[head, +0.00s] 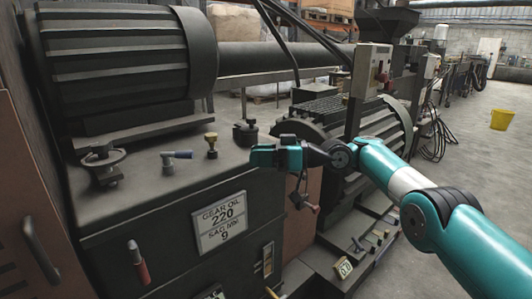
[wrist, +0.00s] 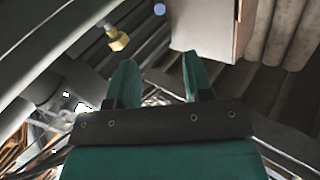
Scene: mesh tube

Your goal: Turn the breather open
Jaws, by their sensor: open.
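My gripper (head: 258,155) is open and empty at the right end of the gearbox top (head: 120,205), pointing left. Its two teal fingers also show in the wrist view (wrist: 158,72), apart with nothing between them. Several fittings stand on the gearbox top: a small brass fitting (head: 211,145), a grey-blue lever fitting (head: 176,160), a dark clamped cap (head: 101,163) and a black knobbed cap (head: 246,132) close to my gripper. Which one is the breather, I cannot tell for sure. A brass fitting (wrist: 117,40) shows ahead and left of the fingers in the wrist view.
A large ribbed motor (head: 120,60) stands behind the fittings, with a thick shaft (head: 280,55) running right. A red-handled lever (head: 138,262) is on the gearbox front, beside the gear oil plate (head: 220,222). Another ribbed motor (head: 375,130) is behind my arm.

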